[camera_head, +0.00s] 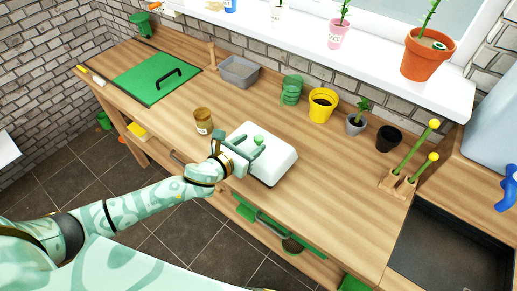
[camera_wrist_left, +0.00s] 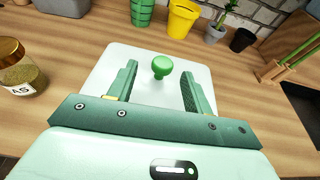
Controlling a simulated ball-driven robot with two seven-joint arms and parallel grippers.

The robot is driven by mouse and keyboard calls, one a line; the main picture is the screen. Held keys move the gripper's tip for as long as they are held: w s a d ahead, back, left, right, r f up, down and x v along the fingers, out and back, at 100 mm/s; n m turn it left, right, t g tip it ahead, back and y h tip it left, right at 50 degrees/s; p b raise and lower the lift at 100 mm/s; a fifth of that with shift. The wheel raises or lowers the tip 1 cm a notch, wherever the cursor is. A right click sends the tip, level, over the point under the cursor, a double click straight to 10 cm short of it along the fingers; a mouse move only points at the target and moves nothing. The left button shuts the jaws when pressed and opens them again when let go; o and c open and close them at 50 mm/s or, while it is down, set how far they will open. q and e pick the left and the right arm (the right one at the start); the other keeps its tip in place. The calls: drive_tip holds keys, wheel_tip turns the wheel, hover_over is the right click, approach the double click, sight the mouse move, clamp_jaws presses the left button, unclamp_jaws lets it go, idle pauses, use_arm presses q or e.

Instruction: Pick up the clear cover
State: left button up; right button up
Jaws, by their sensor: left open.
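The clear cover (camera_head: 278,161) looks like a pale, whitish box with rounded edges on the wooden bench, with a round green knob (camera_head: 258,140) on top. In the left wrist view the cover (camera_wrist_left: 125,55) fills the middle, and its green knob (camera_wrist_left: 162,66) stands between and slightly beyond my finger tips. My left gripper (camera_head: 246,149) is over the near left part of the cover, with its fingers apart. In the left wrist view the open gripper (camera_wrist_left: 160,80) has one finger on each side of the knob, and I see no contact. My right gripper is not in view.
A jar with a gold lid (camera_head: 203,121) stands left of the cover. Behind are a grey tub (camera_head: 239,72), green pots (camera_head: 291,90), a yellow pot (camera_head: 321,105), a small plant (camera_head: 356,122) and a black pot (camera_head: 388,139). Bench to the cover's right is free.

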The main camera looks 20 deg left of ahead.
sight(256, 142)
use_arm(q)
drive_tip(key=x, duration=0.4)
drive_tip(key=shift+w+d+f+b, duration=0.15)
drive_tip(key=shift+d+f+b, duration=0.1)
drive_tip(key=shift+b, duration=0.15)
drive_tip(key=c, duration=1)
drive_tip(key=shift+r, duration=0.1)
drive_tip(key=shift+c, duration=0.2)
